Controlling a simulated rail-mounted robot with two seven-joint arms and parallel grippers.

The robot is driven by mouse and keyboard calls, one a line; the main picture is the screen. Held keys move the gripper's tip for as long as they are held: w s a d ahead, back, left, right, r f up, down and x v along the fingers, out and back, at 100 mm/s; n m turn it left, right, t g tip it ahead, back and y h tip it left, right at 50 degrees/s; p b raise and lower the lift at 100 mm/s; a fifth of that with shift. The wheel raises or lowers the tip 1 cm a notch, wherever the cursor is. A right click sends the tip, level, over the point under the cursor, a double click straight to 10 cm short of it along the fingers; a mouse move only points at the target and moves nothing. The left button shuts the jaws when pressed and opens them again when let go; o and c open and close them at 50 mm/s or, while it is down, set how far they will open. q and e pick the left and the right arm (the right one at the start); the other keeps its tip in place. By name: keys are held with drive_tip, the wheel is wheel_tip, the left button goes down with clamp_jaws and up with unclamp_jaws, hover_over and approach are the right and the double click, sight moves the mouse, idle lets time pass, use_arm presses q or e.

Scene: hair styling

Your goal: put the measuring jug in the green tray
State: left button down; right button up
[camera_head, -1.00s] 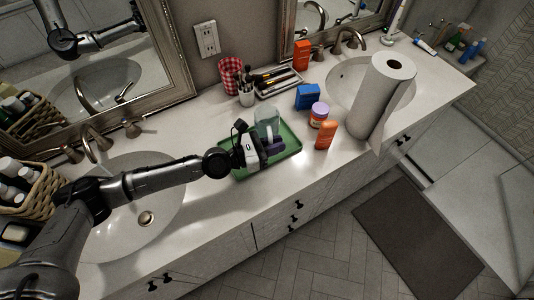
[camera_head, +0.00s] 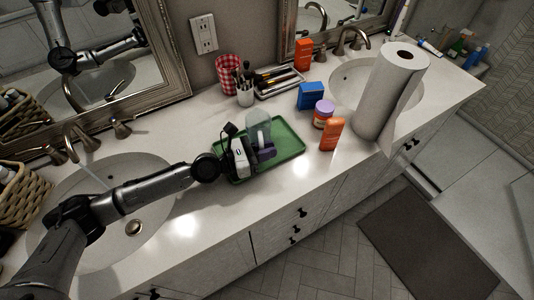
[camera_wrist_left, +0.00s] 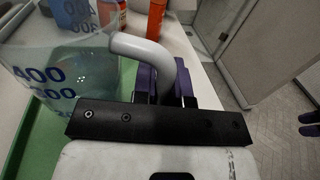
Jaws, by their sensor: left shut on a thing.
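The measuring jug (camera_head: 260,128) is a clear vessel over the green tray (camera_head: 289,149). In the left wrist view the jug (camera_wrist_left: 75,75) shows blue number markings and a pale grey handle. My left gripper (camera_head: 265,152) is shut on the jug; in the left wrist view the gripper's purple fingers (camera_wrist_left: 165,84) are around the handle. The tray (camera_wrist_left: 40,145) shows below the jug in that view. Whether the jug's base touches the tray cannot be told. My right gripper is not in view.
An orange bottle (camera_head: 332,134), a purple-lidded jar (camera_head: 323,114) and a blue box (camera_head: 312,96) stand right of the tray. A paper towel roll (camera_head: 390,92) stands further right. A brush cup (camera_head: 244,92) is behind. A sink (camera_head: 150,190) lies at the left.

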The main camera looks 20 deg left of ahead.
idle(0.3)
use_arm(q)
drive_tip(key=shift+f, duration=0.2)
drive_tip(key=c, duration=1.1)
unclamp_jaws()
drive_tip(key=shift+c, duration=0.2)
drive_tip(key=shift+r, duration=0.1)
drive_tip(key=b+v, duration=0.5)
drive_tip(key=v, duration=0.5)
drive_tip(key=shift+b+v, duration=0.7)
drive_tip(key=shift+v, duration=0.1)
drive_tip(key=shift+s+a+r, duration=0.1)
drive_tip(key=shift+a, duration=0.05)
